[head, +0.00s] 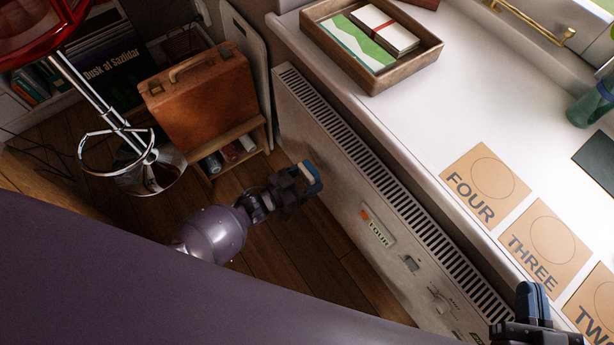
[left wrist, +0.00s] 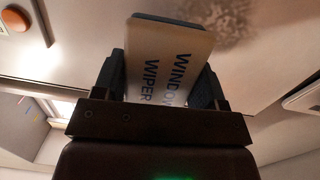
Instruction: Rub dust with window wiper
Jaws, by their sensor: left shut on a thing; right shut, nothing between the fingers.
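My left gripper (head: 311,179) is low beside the front face of the white heater (head: 345,185). In the left wrist view the left gripper (left wrist: 163,85) is shut on a pale window wiper (left wrist: 165,58) with a dark top edge, lettered "WINDOW WIPER". A brown speckled dust patch (left wrist: 222,14) shows on the pale surface beyond the wiper's top right corner. I cannot tell whether the wiper touches that surface. I cannot make out the dust in the head view. My right gripper (head: 532,303) is shut and empty at the lower right, near the counter edge.
The white counter (head: 440,115) holds a wooden tray (head: 432,52), numbered cards (head: 484,186) and a green bottle (head: 590,103). A brown suitcase (head: 200,95) sits on a small wooden shelf (head: 232,165). A chrome-based stool (head: 150,165) stands left of it.

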